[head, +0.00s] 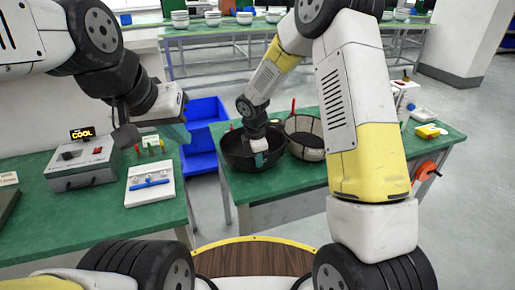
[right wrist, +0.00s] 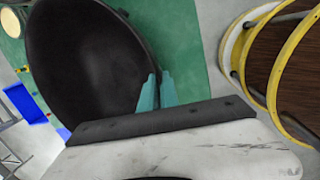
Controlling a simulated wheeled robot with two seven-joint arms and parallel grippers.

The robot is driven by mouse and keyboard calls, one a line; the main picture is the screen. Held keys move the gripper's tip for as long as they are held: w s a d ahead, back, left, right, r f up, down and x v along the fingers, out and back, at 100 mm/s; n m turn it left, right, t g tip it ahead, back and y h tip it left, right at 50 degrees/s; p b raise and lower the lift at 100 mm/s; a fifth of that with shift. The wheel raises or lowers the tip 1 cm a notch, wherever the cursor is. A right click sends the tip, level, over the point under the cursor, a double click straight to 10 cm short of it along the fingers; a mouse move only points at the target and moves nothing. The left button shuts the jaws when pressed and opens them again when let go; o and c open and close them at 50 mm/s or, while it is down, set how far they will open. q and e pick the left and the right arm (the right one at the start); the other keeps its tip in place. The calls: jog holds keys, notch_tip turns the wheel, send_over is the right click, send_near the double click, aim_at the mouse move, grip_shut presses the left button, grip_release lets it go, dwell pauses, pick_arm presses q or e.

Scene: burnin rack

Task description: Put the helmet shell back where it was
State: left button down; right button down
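The helmet shell, a black bowl-like shell (head: 238,152), is at the left part of the right green table, with its open side up. My right gripper (head: 260,158) reaches down at its near right side. In the right wrist view the dark shell (right wrist: 85,65) fills the left, and the teal fingertips (right wrist: 158,88) are close together with the shell's rim between them. I cannot tell whether the shell touches the table. My left gripper (head: 172,128) hangs above the gap between the tables, seen from the side; its finger opening is hidden.
A dark mesh-walled round container (head: 306,145) stands just right of the shell. Blue bins (head: 203,122) are between the tables. The left table holds a control box with a "COOL" sign (head: 83,162) and a white tray (head: 150,184). A yellow item (head: 428,131) lies at the right.

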jog(key=c, duration=1.6)
grip_release()
notch_tip(320, 180, up, 12)
jog(key=s, duration=0.2)
jog(key=s+d+r+m+t, duration=0.1)
jog(key=s+d+r+m, duration=0.7)
jog(key=r, duration=0.3)
jog(key=s+d+r+m+t+y, duration=0.1)
jog(key=s+d+r+m, duration=0.1)
jog(key=s+m, duration=0.4)
jog(key=s+d+r+m+t+y, duration=0.2)
jog(key=s+m, duration=0.4)
jog(key=s, duration=0.4)
jog(key=shift+s+d+r, duration=0.15)
jog(key=shift+d+r, duration=0.15)
